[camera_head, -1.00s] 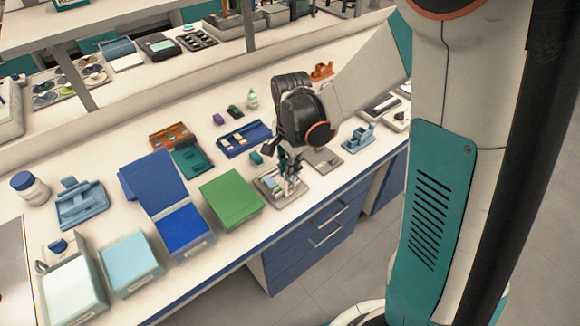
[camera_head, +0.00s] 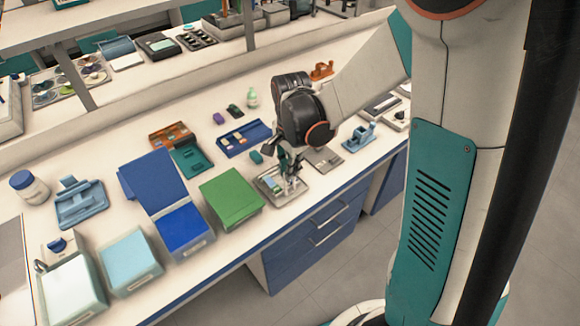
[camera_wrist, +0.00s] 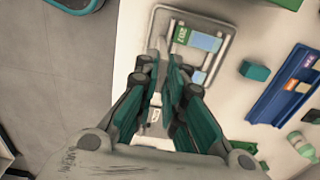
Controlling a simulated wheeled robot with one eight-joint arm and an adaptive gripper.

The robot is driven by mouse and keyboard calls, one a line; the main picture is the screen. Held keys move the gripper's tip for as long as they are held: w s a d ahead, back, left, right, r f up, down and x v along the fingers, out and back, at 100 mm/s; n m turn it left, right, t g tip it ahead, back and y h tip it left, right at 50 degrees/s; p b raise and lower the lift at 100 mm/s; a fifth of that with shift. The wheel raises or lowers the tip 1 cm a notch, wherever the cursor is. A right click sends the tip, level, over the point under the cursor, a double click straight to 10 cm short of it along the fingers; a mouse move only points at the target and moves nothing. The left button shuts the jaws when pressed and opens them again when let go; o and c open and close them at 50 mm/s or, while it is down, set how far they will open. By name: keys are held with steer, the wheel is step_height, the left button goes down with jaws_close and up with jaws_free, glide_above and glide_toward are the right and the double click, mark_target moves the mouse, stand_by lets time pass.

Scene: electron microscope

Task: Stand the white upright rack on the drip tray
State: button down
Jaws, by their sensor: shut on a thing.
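My gripper (camera_head: 291,172) is over the drip tray (camera_head: 300,194), near the front edge of the bench. In the wrist view its teal fingers (camera_wrist: 166,62) close on a narrow pale thing, which I take to be the white upright rack (camera_wrist: 155,115). The fingers hide most of it, and I cannot tell whether its foot touches the tray. The grey-rimmed tray also shows in the wrist view (camera_wrist: 226,52). A light blue block with a green label (camera_wrist: 205,41) lies in the tray beside the fingers.
A green-lidded box (camera_head: 231,197) stands just left of the tray. A flat grey plate (camera_head: 324,158) and a blue tape dispenser (camera_head: 360,137) are to the right. A small teal block (camera_head: 256,157) and a blue organizer tray (camera_head: 243,138) lie behind. The bench's front edge is close.

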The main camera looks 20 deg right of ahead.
steer(key=c, duration=1.6)
jaws_free()
steer(key=shift+r, duration=0.1)
step_height(320, 180, up, 12)
steer(key=shift+s, duration=0.2)
steer(key=s+r+n+t, duration=0.2)
steer(key=s+n+t, duration=0.1)
steer(key=s+n, duration=0.4)
steer(key=s+r+n+t, duration=0.2)
steer(key=s+n+t, duration=0.2)
steer(key=s+n, duration=0.3)
steer(key=shift+s+r, duration=0.3)
steer(key=shift+r, duration=0.1)
